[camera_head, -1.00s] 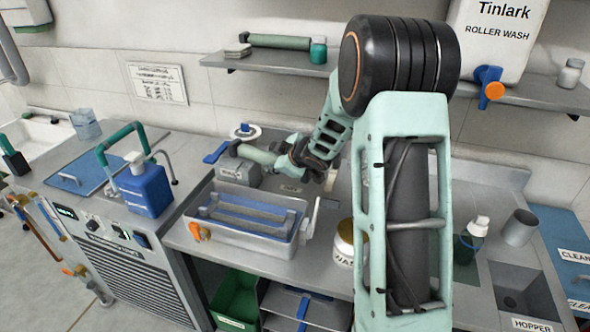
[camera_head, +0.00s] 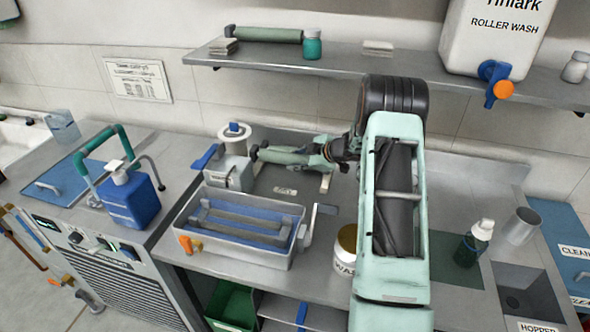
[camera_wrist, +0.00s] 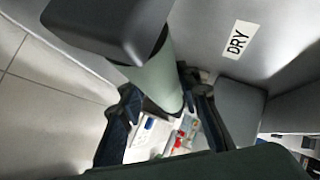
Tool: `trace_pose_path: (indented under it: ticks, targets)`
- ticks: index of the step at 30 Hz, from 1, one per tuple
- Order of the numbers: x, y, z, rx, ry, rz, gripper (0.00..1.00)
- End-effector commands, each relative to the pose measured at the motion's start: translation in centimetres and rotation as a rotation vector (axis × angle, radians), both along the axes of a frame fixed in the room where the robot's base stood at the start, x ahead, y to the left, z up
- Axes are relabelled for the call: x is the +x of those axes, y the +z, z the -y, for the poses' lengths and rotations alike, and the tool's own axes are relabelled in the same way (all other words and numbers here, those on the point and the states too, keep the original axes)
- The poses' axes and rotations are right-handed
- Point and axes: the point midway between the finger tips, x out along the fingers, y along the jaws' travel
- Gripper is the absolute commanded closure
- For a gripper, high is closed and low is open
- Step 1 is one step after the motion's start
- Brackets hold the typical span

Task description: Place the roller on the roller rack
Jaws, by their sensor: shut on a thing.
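The pale green roller (camera_head: 287,156) is in my gripper (camera_head: 325,157), held roughly level above the back of the bench. Its dark end points left, near a grey block-shaped unit. In the wrist view the roller (camera_wrist: 158,75) runs between my two fingers (camera_wrist: 163,112), which are shut on it, and its dark end block (camera_wrist: 110,25) is close to the camera. A pale upright (camera_head: 326,183) stands on the bench just below my gripper; I cannot tell whether it is part of the roller rack. A "DRY" label (camera_wrist: 237,40) shows on the grey surface.
Another green roller (camera_head: 268,34) lies on the wall shelf (camera_head: 350,69). A jar (camera_head: 345,246) stands near my arm.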

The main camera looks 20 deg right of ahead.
Motion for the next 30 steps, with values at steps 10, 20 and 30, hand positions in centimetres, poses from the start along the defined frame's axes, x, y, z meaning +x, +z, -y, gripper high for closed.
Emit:
trace_pose_path:
  ticks: [10, 20, 30]
  targets:
    - [0.0, -3.7, -0.1, 0.003, -0.001, 0.001, 1.00]
    - [0.1, -4.1, -0.1, 0.001, 0.001, 0.003, 1.00]
    - [0.0, -4.3, -0.1, 0.000, -0.001, 0.001, 0.52]
